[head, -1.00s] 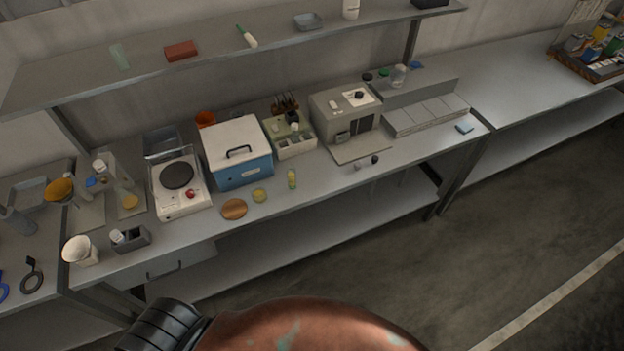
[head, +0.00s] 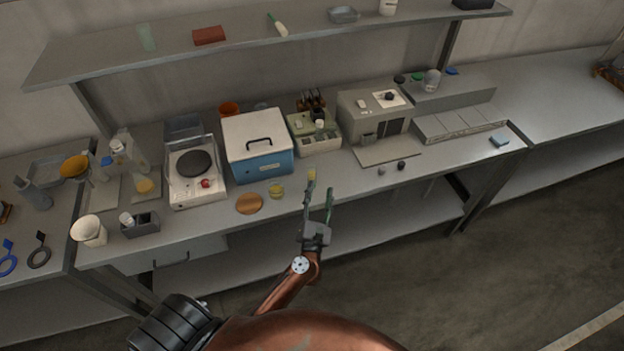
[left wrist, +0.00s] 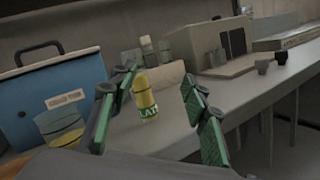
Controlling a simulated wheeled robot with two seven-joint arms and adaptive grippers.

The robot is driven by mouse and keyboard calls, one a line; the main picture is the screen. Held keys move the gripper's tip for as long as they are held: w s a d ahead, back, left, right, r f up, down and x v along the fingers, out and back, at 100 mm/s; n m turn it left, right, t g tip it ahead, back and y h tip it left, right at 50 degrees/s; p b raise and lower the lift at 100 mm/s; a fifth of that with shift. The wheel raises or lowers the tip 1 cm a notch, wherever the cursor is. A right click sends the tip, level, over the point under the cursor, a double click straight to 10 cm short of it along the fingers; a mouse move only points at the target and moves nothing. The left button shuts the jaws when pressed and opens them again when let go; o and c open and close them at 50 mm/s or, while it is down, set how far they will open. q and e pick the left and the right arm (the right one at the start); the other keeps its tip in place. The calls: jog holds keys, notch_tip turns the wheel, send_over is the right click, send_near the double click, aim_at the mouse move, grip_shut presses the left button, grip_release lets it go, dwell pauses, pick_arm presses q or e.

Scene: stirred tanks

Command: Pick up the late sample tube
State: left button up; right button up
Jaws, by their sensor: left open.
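The late sample tube (left wrist: 146,97) is a small yellow tube with a yellow cap and a green and white label reading "LAT". It stands upright near the bench's front edge. In the head view only its yellow top (head: 312,173) shows, partly hidden by my gripper. My left gripper (head: 321,188) is open and empty at the front of the bench, its fingers pointing at the tube. In the left wrist view the tube appears between the green-padded fingers (left wrist: 159,78), closer to the left finger and beyond the tips. My right gripper is not in view.
Behind stand a blue box with white lid (head: 257,147), a sample rack (head: 318,143) and a grey instrument (head: 373,119). Two small dark knobs (head: 401,166) lie to the right.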

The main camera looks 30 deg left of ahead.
aim_at(312, 176)
pick_arm(q)
jog(key=n, duration=0.2)
jog(key=a+n+g+y, duration=0.1)
jog(key=shift+n+g+y, duration=0.3)
jog(key=shift+n, duration=0.1)
jog(key=n, duration=0.1)
jog(key=n+g, duration=0.2)
jog(key=shift+s+a+f+n+y, duration=0.25)
jog(key=shift+f+n+y, duration=0.05)
jog(key=shift+f+n, duration=0.1)
jog(key=shift+w+a+f+n, duration=0.1)
jog(key=shift+n, duration=0.2)
jog(key=x, duration=0.7)
jog(key=shift+a+f, duration=0.35)
jog(key=shift+a, duration=0.2)
grip_shut()
